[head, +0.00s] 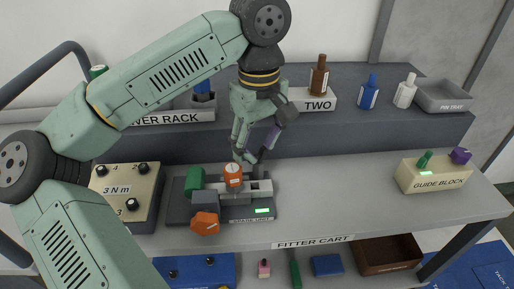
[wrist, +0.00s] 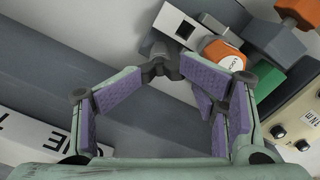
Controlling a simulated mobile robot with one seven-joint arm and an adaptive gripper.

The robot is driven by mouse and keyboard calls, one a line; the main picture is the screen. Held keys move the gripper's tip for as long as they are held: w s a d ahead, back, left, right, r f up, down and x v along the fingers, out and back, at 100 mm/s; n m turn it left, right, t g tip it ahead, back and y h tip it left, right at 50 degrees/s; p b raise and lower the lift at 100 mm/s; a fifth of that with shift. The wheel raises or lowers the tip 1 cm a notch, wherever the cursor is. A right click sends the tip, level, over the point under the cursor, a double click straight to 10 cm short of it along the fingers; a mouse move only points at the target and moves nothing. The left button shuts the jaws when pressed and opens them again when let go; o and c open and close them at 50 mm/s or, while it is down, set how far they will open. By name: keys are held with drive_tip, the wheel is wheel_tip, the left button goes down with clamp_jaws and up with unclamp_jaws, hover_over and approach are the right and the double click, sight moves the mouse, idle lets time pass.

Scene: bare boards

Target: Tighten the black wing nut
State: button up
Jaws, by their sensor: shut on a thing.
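My gripper (head: 250,157) reaches down from above at the back of a grey fixture (head: 180,214) on the bench. In the wrist view its purple-padded fingers (wrist: 182,82) come in around a small dark part, which I take for the black wing nut (wrist: 166,66). The fingers hide some of it, and how it sits on the fixture is unclear. In the head view it is hidden behind the fingers. Just beside the fingertips are an orange round cap with a white top (head: 233,176) and a pale block with a square hole (wrist: 187,27).
The fixture also bears a green cylinder (head: 194,181) and an orange hex knob (head: 205,223). A beige "3 N m" box (head: 126,194) stands left. A guide block (head: 435,176) stands far right. Bottles (head: 368,92) line the raised back shelf. The bench's right middle is clear.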

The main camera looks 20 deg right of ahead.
sight(258, 150)
drive_tip(key=shift+f, duration=0.15)
wheel_tip(258, 150, up, 6)
drive_tip(key=p, duration=0.4)
drive_tip(key=shift+w, duration=0.1)
